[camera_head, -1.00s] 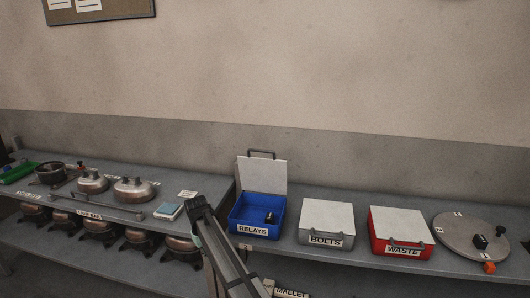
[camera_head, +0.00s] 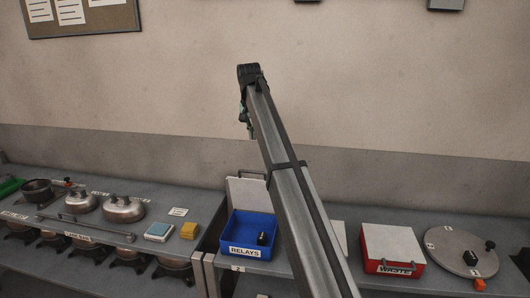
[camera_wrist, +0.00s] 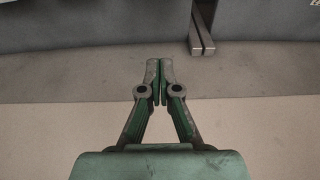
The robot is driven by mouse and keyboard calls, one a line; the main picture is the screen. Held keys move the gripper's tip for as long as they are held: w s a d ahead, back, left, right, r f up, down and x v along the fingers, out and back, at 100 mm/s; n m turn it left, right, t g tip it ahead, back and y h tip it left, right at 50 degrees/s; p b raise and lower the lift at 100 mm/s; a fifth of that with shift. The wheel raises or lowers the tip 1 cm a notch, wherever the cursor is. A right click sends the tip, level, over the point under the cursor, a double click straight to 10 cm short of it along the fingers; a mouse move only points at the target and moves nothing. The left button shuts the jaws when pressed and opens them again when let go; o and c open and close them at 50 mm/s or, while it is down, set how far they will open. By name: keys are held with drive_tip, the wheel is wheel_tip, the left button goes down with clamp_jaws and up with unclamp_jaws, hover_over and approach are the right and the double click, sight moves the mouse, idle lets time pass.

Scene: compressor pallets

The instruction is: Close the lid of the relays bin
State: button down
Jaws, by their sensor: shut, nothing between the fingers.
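The relays bin (camera_head: 252,251) is a blue box on the shelf, labelled RELAYS, in the head view. Its pale lid (camera_head: 245,192) stands raised at the back, with a dark handle at its top edge. A small dark item lies inside the bin. My arm crosses in front of the lid's right part and hides it. My gripper (camera_wrist: 159,68) shows in the wrist view with its two fingers together and nothing between them. In the head view the arm's end is high above the bin, in front of the wall.
The red waste bin (camera_head: 393,250) has its lid down. The bolts bin is mostly behind my arm. A round grey disc (camera_head: 445,240) with small parts lies far right. Pots (camera_head: 124,209), a blue pad (camera_head: 160,231) and a yellow block (camera_head: 189,230) stand on the left counter.

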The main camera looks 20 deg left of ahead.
drive_tip(key=p, duration=0.4)
hover_over(253, 182)
drive_tip(key=w+a, duration=0.1)
drive_tip(key=w, duration=0.3)
wheel_tip(253, 182, down, 9)
drive_tip(key=shift+s+d+f+p, duration=0.15)
drive_tip(key=shift+s+f+p, duration=0.2)
drive_tip(key=shift+s+f, duration=0.35)
drive_tip(key=shift+s+d+f+p, duration=0.1)
drive_tip(key=shift+s+f+p, duration=0.35)
drive_tip(key=shift+s, duration=0.45)
drive_tip(key=shift+f, duration=0.1)
